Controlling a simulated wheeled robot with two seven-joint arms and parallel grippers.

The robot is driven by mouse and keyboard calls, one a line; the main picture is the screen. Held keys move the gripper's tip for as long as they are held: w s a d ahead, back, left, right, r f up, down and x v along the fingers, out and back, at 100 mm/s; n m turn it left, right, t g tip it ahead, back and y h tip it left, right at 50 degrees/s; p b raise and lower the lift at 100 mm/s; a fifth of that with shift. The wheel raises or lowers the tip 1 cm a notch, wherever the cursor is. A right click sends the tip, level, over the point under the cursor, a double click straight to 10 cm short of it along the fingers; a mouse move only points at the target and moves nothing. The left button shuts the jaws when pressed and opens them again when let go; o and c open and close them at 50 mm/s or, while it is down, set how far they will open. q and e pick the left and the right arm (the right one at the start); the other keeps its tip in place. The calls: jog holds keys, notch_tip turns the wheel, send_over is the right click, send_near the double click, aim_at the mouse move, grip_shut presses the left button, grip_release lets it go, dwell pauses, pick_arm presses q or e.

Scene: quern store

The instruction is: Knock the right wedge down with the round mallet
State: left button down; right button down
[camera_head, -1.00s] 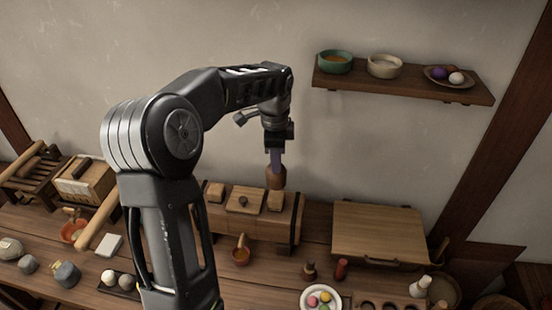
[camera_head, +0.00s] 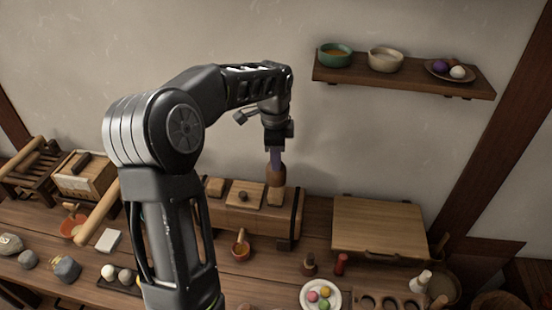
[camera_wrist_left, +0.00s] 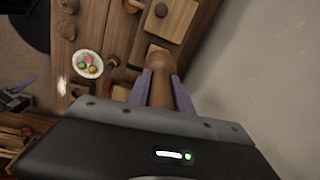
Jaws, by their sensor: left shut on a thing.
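My left gripper (camera_head: 276,152) is shut on the round mallet (camera_head: 277,175), a brown wooden head that points down. In the left wrist view the mallet (camera_wrist_left: 162,90) sits between the purple fingers. The mallet is just above the right wedge (camera_head: 275,198), a pale block at the right end of the long wooden press; I cannot tell if they touch. The left wedge (camera_head: 215,187) stands at the other end, with a knobbed wooden lid (camera_head: 244,195) between them. My right gripper (camera_wrist_left: 16,102) shows only small and dark at the left of the wrist view.
A wooden board (camera_head: 380,228) lies right of the press. A small cup with a wooden handle (camera_head: 241,250), a red bottle (camera_head: 341,264) and a plate of coloured balls (camera_head: 320,295) stand in front. A wall shelf (camera_head: 403,77) with bowls hangs at upper right.

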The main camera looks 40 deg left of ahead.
pick_arm(q)
jog(key=shift+r, duration=0.45)
jog(key=shift+r+p, duration=0.3)
jog(key=shift+r, duration=1.7)
jog(key=shift+f, duration=0.1)
